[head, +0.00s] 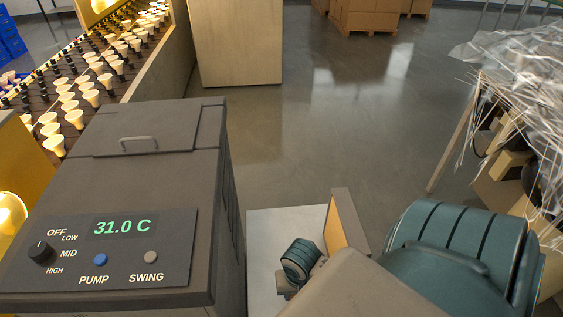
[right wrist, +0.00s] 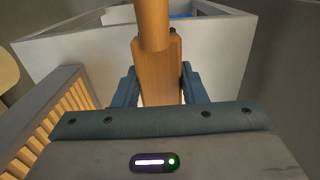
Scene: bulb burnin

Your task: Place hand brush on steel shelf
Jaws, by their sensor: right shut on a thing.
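In the right wrist view my right gripper (right wrist: 161,84) is shut on an orange-brown wooden piece (right wrist: 153,25), which I take to be the hand brush's handle. The blue fingers sit on either side of it. It runs up and away from the gripper; no bristles can be made out. In the head view my right arm comes in from the lower right and hides most of what it holds. I cannot pick out the steel shelf for sure in either view. My left gripper is not in view.
A dark grey cabinet (head: 160,180) with a 31.0 C display stands at the left. A pale flat surface (head: 270,235) lies beside it. A table with clear plastic wrap (head: 520,70) is at the right. A pale-walled box (right wrist: 85,50) and wooden slats (right wrist: 55,120) show in the wrist view.

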